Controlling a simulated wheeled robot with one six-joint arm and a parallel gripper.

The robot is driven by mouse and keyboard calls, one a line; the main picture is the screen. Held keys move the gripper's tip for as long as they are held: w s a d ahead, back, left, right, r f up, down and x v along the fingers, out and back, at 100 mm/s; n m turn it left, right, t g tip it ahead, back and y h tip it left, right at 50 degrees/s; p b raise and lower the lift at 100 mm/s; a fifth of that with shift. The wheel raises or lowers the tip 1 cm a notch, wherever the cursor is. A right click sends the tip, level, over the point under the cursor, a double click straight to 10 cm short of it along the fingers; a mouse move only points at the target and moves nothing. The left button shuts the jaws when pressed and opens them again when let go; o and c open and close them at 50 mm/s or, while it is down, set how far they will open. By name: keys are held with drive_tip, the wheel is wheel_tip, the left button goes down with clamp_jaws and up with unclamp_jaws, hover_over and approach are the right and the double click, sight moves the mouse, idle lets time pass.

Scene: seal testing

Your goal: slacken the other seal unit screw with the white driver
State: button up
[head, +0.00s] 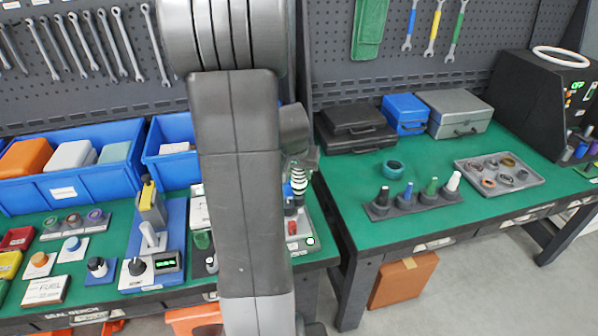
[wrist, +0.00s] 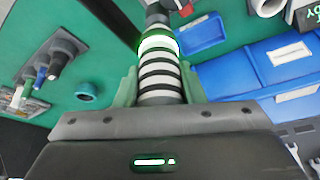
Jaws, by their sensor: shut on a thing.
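My gripper (wrist: 158,85) is shut around a ribbed white-and-black cylinder with a green glowing ring, which looks like the white driver (wrist: 160,70). Its ribbed body also shows in the head view (head: 299,184), roughly upright beside my arm. In the wrist view its far end runs to a dark part at the top edge, and I cannot tell whether it touches a screw. Below it in the head view is a grey unit with a green light (head: 310,241), perhaps the seal unit, largely hidden by my arm. No screw is clearly visible.
A knob-and-display unit (head: 150,268) is left of my arm. On the right table are a rack of small coloured-topped items (head: 415,206), a teal ring (head: 391,168) and a grey parts tray (head: 526,184). A gap separates the benches.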

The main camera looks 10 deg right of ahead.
drive_tip(key=shift+s, duration=0.1)
drive_tip(key=shift+r+p, duration=2.35)
drive_tip(key=shift+r, duration=1.2)
